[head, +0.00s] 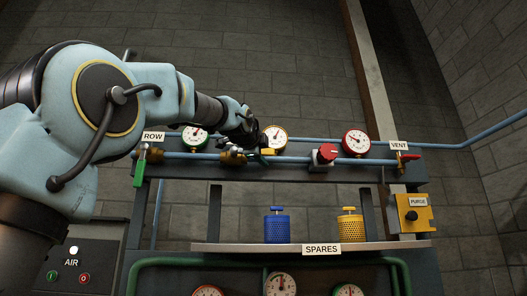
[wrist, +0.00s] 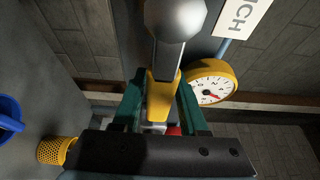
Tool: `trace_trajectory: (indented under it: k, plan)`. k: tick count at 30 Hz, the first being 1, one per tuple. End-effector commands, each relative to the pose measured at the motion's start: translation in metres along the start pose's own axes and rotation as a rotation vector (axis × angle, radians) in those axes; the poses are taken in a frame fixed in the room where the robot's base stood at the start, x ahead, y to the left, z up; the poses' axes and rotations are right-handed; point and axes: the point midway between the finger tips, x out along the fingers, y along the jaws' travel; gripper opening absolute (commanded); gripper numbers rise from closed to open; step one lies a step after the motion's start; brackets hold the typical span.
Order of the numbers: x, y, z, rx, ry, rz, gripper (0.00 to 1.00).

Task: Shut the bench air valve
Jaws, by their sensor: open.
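The bench air valve has a yellow lever (wrist: 161,92), which reaches down from a grey rounded part (wrist: 175,18) in the wrist view. My gripper (wrist: 160,100) is open, with one green finger on each side of the lever. I cannot tell whether either finger touches it. In the head view my gripper (head: 258,152) is at the pipe row, beside a small yellow part (head: 267,151). My arm and gripper hide much of the valve there.
A yellow-rimmed gauge (wrist: 211,82) is close beside the lever. Along the blue pipe are a green lever (head: 140,172), a red knob (head: 325,155) and a red VENT lever (head: 407,157). Below, the SPARES shelf (head: 370,246) holds blue (head: 277,226) and yellow (head: 350,226) canisters.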

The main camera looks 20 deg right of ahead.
Motion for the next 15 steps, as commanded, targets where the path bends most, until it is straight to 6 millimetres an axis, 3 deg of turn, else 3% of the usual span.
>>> trace_trajectory:
  k: [9, 15]
  plan:
    - [0.0023, 0.0007, -0.0002, 0.001, 0.000, 0.000, 0.41]
    - [0.0021, 0.0006, -0.0002, 0.000, 0.000, 0.000, 0.19]
